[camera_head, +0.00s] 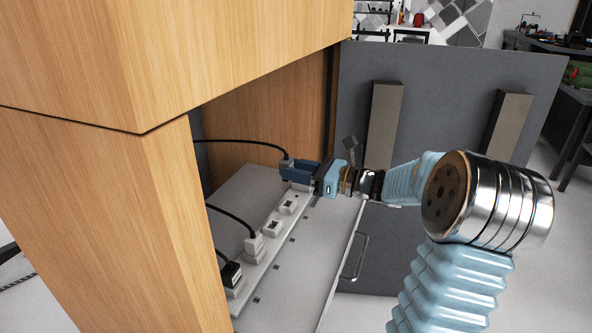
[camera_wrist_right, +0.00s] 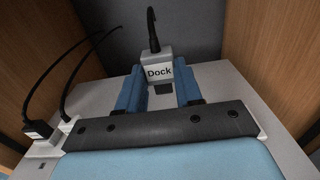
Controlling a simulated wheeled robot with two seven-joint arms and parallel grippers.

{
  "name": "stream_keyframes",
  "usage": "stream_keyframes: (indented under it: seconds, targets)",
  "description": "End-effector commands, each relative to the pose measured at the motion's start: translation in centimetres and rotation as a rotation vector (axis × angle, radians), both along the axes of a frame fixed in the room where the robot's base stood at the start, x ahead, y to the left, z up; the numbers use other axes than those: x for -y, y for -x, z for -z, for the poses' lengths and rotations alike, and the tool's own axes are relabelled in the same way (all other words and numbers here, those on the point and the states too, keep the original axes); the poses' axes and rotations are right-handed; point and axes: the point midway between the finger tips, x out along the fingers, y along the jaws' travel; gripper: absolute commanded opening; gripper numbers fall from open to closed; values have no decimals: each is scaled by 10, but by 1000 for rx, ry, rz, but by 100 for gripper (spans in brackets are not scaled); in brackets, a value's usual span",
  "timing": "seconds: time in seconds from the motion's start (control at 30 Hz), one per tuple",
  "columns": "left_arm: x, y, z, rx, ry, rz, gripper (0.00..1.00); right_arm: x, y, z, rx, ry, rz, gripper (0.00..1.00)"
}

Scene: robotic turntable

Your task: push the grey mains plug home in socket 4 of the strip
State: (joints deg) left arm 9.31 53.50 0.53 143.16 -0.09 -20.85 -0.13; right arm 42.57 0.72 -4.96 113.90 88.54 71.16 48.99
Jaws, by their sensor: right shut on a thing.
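The grey plug (camera_wrist_right: 158,69), labelled "Dock", has a black cord and sits between the two blue fingers of my right gripper (camera_wrist_right: 159,91). In the head view the same gripper (camera_head: 299,171) is shut on it, over the far end of the white socket strip (camera_head: 262,256). The fingers hide most of the plug there. The plug's underside and the socket under it are hidden, so I cannot tell whether its pins are in. Two bare sockets (camera_head: 279,218) show nearer along the strip. My left gripper is not in view.
A black plug (camera_head: 231,272) and a white plug (camera_head: 254,244) stand in the near sockets, with loose black cords. The strip lies on a grey board (camera_head: 300,262) inside a wooden cabinet (camera_head: 150,190). A grey door panel (camera_head: 430,110) stands behind my right arm.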

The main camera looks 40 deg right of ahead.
Motion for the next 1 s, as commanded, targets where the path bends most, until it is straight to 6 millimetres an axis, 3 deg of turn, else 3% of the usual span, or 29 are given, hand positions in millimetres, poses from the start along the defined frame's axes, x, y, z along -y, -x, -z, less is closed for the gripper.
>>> stream_keyframes:
  seconds: [0.27,0.63,1.0]
  targets:
    - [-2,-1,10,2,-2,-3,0,0,1,14,-2,1,1,0]
    - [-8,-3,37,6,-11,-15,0,0,1,51,-2,0,1,0]
    - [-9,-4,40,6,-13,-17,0,0,1,57,-2,1,0,0]
